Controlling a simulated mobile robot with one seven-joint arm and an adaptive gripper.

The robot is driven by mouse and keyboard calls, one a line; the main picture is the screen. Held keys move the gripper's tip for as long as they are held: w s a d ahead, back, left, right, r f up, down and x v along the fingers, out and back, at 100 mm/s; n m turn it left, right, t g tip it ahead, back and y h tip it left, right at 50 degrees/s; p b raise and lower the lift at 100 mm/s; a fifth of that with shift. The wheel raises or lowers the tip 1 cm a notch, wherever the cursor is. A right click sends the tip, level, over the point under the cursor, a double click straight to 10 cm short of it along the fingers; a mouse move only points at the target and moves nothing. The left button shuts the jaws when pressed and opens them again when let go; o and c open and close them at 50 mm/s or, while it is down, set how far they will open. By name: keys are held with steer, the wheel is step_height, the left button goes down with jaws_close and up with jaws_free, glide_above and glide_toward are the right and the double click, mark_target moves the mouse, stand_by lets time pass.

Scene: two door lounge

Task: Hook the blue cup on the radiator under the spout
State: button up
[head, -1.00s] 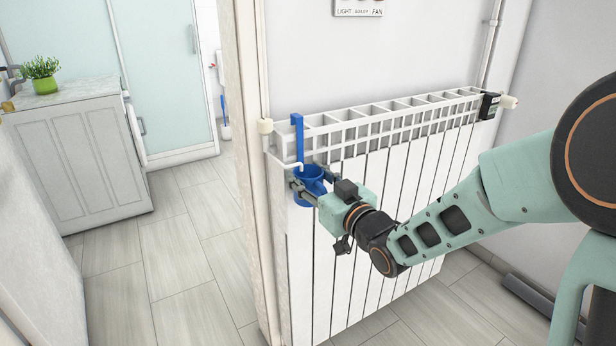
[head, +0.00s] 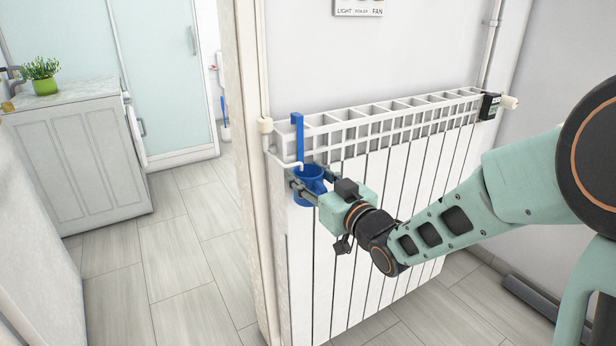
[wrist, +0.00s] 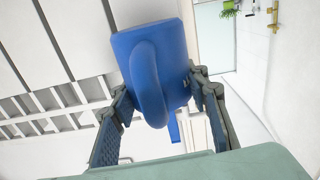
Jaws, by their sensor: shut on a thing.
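The blue cup (head: 309,184) is at the left end of the white radiator (head: 362,190), upright in the head view. A tall blue hook strip (head: 297,138) rises behind it to the radiator's top edge; whether it bears on the top I cannot tell. A small white spout (head: 290,166) sticks out just above the cup's mouth. My gripper (head: 302,188) is shut on the cup from the front right, one finger on each side. In the wrist view the cup (wrist: 155,70) sits between both fingers, its curved handle facing the camera.
A door frame (head: 248,150) stands close to the left of the cup. A valve (head: 265,126) sits at the radiator's left end and a black control box (head: 489,106) at its right. A grey cabinet (head: 85,155) with a plant is beyond the doorway. The floor there is clear.

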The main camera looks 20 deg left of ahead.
steer(key=shift+f+b, duration=1.75)
steer(key=shift+f, duration=0.05)
steer(key=o, duration=1.9)
steer(key=shift+p+v, duration=0.45)
steer(key=shift+v, duration=4.1)
steer(key=shift+w, duration=0.1)
